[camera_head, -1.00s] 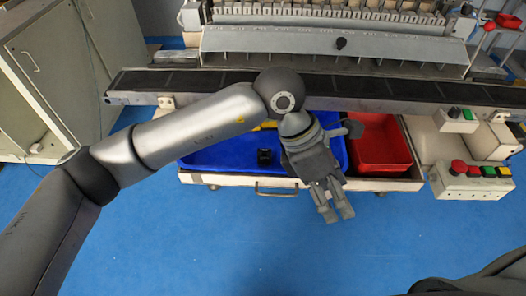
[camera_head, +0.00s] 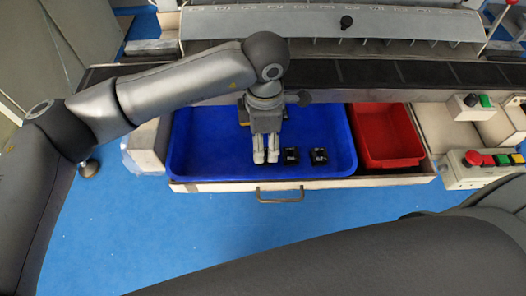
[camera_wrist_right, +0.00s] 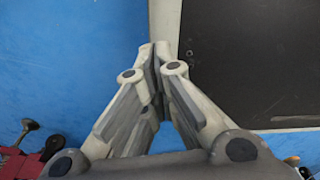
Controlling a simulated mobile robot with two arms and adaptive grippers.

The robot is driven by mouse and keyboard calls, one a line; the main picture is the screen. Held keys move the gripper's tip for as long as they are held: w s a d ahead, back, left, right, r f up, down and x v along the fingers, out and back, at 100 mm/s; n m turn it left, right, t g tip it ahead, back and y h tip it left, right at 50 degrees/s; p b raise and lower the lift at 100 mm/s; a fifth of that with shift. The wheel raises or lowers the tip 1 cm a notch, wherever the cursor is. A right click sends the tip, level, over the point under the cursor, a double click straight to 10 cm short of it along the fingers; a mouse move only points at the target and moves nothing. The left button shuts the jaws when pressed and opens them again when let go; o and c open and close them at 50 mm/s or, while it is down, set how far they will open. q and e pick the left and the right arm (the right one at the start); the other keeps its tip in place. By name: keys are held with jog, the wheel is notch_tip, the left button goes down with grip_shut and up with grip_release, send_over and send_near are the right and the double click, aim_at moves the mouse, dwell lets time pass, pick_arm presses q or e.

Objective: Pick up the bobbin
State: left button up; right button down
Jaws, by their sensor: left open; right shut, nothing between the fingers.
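Two small black bobbins, a left one (camera_head: 291,156) and a right one (camera_head: 319,156), are in the front part of the blue tray (camera_head: 205,165). My left gripper (camera_head: 266,158) is open and points down over the tray, just left of the left bobbin. I see nothing between its fingers, and its height above the tray floor is hard to judge. My right gripper (camera_wrist_right: 155,52) is shut and empty in the right wrist view, away from the bobbins.
A red bin (camera_head: 387,135) sits right of the blue tray in the same drawer (camera_head: 225,186). The dark machine rail (camera_head: 400,77) runs behind and above. A control box with buttons (camera_head: 485,172) stands at right. A yellow item (camera_head: 242,112) is partly hidden behind my left arm.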

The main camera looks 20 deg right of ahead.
pick_arm(q)
jog(key=shift+f, duration=0.7)
notch_tip(320, 180, down, 4)
jog(key=shift+a+r+p, duration=0.1)
jog(key=shift+r+p, duration=0.1)
jog(key=shift+p, duration=0.45)
jog(key=shift+f, duration=0.55)
jog(key=shift+c, duration=0.9)
jog(key=c, duration=0.6)
pick_arm(e)
jog(key=shift+w+d+r, duration=0.15)
jog(key=shift+w+r, duration=0.25)
jog(key=shift+r, duration=0.3)
